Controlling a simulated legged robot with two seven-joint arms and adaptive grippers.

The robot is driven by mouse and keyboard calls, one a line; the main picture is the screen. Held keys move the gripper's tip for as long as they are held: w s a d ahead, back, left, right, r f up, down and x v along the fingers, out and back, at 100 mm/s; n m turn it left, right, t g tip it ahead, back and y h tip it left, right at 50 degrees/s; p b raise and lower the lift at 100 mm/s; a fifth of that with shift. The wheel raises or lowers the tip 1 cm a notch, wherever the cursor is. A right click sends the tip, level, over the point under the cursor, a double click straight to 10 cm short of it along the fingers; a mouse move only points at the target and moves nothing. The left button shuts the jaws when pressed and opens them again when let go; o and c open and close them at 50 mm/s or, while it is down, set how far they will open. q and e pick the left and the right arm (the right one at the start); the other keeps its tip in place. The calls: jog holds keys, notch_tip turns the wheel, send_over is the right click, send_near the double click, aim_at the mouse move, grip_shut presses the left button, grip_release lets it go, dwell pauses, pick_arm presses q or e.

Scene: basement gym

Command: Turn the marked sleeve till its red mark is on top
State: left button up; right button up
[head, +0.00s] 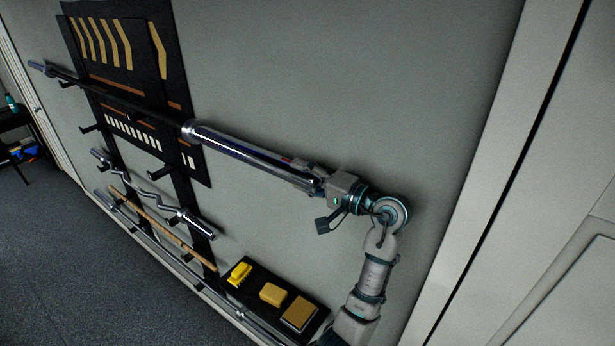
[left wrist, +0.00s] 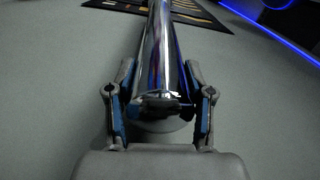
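The chrome sleeve (head: 245,150) is the near end of a long barbell that lies across the wall rack. It slants down to the right. My left gripper (head: 312,180) is at its outer end, with one finger on each side. In the left wrist view the sleeve (left wrist: 160,60) runs away from me between the two fingers of my left gripper (left wrist: 160,85). The fingers are very near its sides; whether they press on it I cannot tell. A small reddish spot shows by the fingers in the head view; I cannot tell if it is the mark. My right gripper is out of view.
The dark wall rack (head: 150,110) also holds a curved bar (head: 150,195) and a wooden rod (head: 165,230) below. A black shelf (head: 255,305) carries a yellow brush (head: 240,273) and two tan blocks. The wall right of the sleeve is bare.

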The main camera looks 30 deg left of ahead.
pick_arm(q)
jog(key=o, duration=0.4)
jog(key=shift+a, duration=0.15)
jog(key=shift+c, duration=0.2)
jog(key=shift+w+a+f, duration=0.15)
jog(key=shift+a, duration=0.15)
jog(key=d, duration=1.1)
jog(key=shift+s+d, duration=0.35)
jog(key=shift+d, duration=0.05)
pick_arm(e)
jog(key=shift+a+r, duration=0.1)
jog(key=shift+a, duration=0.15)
pick_arm(q)
jog(key=shift+a, duration=0.15)
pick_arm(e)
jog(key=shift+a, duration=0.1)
